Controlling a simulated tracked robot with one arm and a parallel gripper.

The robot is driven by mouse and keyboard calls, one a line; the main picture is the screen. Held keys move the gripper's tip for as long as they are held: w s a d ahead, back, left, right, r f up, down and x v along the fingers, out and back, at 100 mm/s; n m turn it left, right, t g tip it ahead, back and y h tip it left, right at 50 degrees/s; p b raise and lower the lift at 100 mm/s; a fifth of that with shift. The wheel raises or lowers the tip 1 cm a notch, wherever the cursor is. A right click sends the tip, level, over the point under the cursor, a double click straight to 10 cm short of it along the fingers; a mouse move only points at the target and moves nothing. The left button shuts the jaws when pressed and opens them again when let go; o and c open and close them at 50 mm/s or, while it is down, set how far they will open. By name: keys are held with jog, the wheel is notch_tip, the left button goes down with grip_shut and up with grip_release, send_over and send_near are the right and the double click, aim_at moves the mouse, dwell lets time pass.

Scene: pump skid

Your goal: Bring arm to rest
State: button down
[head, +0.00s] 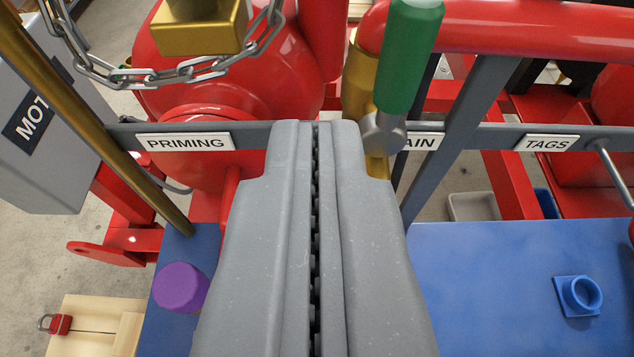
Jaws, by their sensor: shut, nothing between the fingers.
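My gripper (316,130) reaches up from the bottom middle of the head view. Its two grey fingers are pressed together with only a thin dark seam between them, and they hold nothing. The fingertips lie in front of a grey rail (255,135) with labels, between the PRIMING label (186,142) and a partly hidden label ending in "AIN" (420,141). A green valve handle (408,55) on a brass body (360,85) stands just right of the fingertips. I cannot tell whether the gripper touches the rail.
A chain (165,75) hangs by a brass block (200,27) at upper left. A brass rod (110,125) slants down there. A blue surface (500,290) at right bears a blue ring fitting (580,295). A purple knob (181,288) and a small red padlock (60,323) are lower left.

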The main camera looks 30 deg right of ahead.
dwell(0.3)
jog(key=w+a+r+n+t+y+b, duration=0.1)
jog(key=a+r+n+t+y+b, duration=0.45)
jog(key=a+r, duration=0.95)
jog(key=s+a+r+n+g+y+b, duration=0.1)
jog(key=s+a+r+y+b, duration=0.1)
jog(key=s+r+b, duration=0.7)
jog(key=s+r, duration=0.5)
jog(key=s, duration=0.2)
jog(key=shift+a+g, duration=0.25)
jog(key=shift+g, duration=0.1)
